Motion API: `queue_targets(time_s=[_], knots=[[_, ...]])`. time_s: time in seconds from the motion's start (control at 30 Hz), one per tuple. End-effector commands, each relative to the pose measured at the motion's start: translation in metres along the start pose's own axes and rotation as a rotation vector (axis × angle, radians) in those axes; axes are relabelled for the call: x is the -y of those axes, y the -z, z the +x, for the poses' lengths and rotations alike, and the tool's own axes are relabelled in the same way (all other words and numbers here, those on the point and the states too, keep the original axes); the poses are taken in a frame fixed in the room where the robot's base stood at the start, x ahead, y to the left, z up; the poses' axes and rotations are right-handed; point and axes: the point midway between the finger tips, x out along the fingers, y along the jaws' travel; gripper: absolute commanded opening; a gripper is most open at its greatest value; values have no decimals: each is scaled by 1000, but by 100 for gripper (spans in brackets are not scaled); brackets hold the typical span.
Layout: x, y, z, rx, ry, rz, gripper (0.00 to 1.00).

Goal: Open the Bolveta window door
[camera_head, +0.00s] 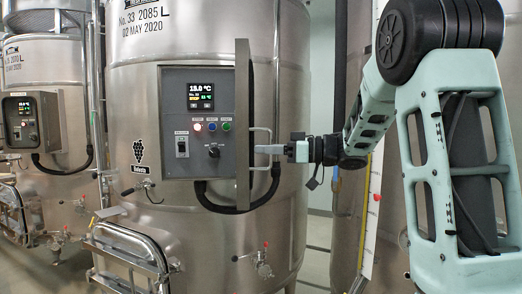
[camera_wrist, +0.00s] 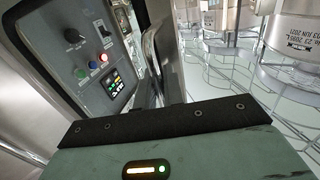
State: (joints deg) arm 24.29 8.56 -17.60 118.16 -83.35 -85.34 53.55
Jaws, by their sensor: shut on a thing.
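The grey Bolveta control box (camera_head: 200,165) is on the front of the middle steel vat. Its window door (camera_head: 242,120) stands swung out at the box's right side, seen almost edge-on. The panel with display, buttons and black knob is uncovered. A pale bar handle (camera_head: 262,131) sticks out from the door's right face. My gripper (camera_head: 272,149) reaches in from the right and is shut on this handle. In the wrist view the panel (camera_wrist: 95,55) appears turned over at left, with the door (camera_wrist: 152,65) beside it; the fingertips are hidden there.
A black cable (camera_head: 240,207) loops below the box. A steel hatch (camera_head: 125,255) and a red-tipped valve (camera_head: 262,262) sit lower on the vat. Another vat with its own box (camera_head: 32,120) stands at left. Open floor and more vats show beyond the door in the wrist view.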

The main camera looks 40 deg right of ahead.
Motion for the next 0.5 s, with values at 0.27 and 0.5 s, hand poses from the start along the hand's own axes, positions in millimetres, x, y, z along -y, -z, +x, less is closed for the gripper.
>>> queue_targets(time_s=[0.27,0.5], knots=[[7,-1,0,0,22,3,12],[6,0,0,-1,19,1,19]])
